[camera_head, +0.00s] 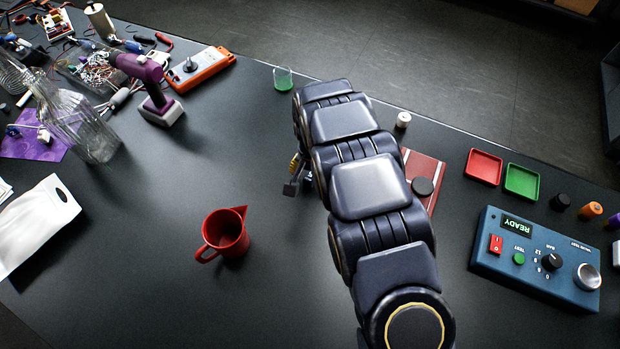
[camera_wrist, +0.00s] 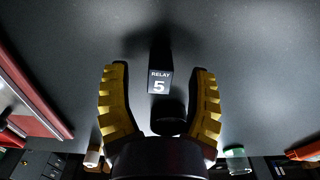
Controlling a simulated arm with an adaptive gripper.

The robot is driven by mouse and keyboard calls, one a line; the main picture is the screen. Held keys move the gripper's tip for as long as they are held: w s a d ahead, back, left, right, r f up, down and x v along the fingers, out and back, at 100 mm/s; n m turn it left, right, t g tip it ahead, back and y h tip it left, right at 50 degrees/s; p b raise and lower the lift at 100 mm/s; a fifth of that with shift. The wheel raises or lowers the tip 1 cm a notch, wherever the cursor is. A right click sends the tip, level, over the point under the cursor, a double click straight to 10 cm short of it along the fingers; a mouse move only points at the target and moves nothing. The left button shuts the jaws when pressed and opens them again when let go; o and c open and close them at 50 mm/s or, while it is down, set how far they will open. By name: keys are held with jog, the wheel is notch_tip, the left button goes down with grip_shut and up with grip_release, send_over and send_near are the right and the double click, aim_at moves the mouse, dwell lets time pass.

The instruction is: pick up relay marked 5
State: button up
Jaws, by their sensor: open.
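The relay marked 5 (camera_wrist: 159,80) is a small dark block with a white "RELAY 5" label, standing on the dark table in the wrist view. My gripper (camera_wrist: 159,90) is open, with its yellow ribbed fingers on either side of the relay. A gap shows between each finger and the block. In the head view my gripper (camera_head: 296,180) is mostly hidden behind my arm, and the relay is hidden there too.
A red book-like item (camera_head: 425,170) with a dark disc lies right of my arm. A red jug (camera_head: 226,236) stands at the left, and a green-bottomed beaker (camera_head: 283,79) at the back. Red (camera_head: 484,167) and green trays (camera_head: 521,181) and a blue test box (camera_head: 536,258) stand right.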

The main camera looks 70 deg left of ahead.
grip_shut()
